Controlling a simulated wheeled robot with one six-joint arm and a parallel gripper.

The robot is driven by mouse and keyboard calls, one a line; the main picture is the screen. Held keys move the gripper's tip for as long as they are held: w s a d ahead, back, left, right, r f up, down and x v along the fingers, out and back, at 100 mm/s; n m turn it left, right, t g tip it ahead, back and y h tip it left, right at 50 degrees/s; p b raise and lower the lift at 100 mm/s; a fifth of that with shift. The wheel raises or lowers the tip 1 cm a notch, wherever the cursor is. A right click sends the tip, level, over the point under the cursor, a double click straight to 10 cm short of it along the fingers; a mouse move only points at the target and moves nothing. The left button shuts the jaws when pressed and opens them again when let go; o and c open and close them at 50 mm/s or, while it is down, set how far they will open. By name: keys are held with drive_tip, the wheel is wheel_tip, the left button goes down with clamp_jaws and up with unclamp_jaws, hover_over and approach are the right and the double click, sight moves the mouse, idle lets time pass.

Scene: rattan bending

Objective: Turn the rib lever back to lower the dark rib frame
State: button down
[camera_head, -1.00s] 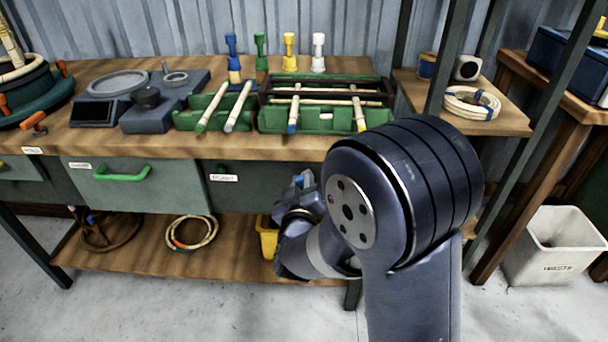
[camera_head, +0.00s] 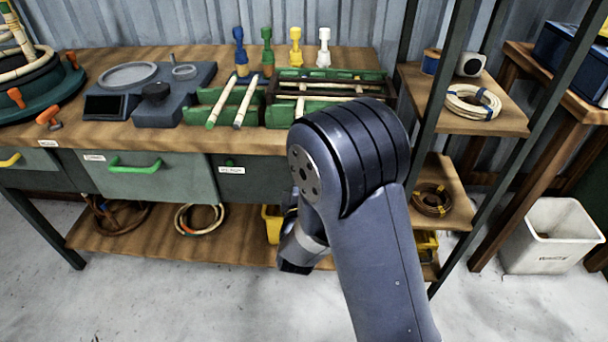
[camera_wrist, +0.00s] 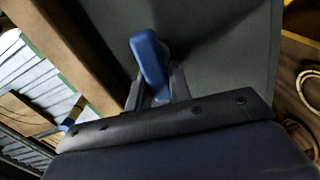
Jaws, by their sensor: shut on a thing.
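A blue lever (camera_wrist: 150,60) stands out from a grey panel in the wrist view. My gripper (camera_wrist: 157,90) is shut on it, with a finger on each side of its lower part. In the head view my arm hides the gripper and the lever. The dark rib frame (camera_head: 345,74) lies over the green trough (camera_head: 280,115) at the back of the bench. Pale rods lie in it, and my arm covers its front right part. I cannot tell its exact height.
Two pale rods (camera_head: 219,100) rest on a smaller green holder to the left. Blue, green, yellow and white pegs (camera_head: 324,48) stand behind. A green drawer handle (camera_head: 135,164) juts from the bench front. A shelf post (camera_head: 425,105) stands close right of my arm.

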drive_tip(key=shift+f+n, duration=0.1)
drive_tip(key=shift+n, duration=0.5)
drive_tip(key=c, duration=1.3)
unclamp_jaws()
drive_tip(key=s, duration=0.5)
drive_tip(key=s+p, duration=0.1)
drive_tip(key=s, duration=0.5)
drive_tip(key=shift+a, duration=0.2)
drive_tip(key=shift+w, duration=0.2)
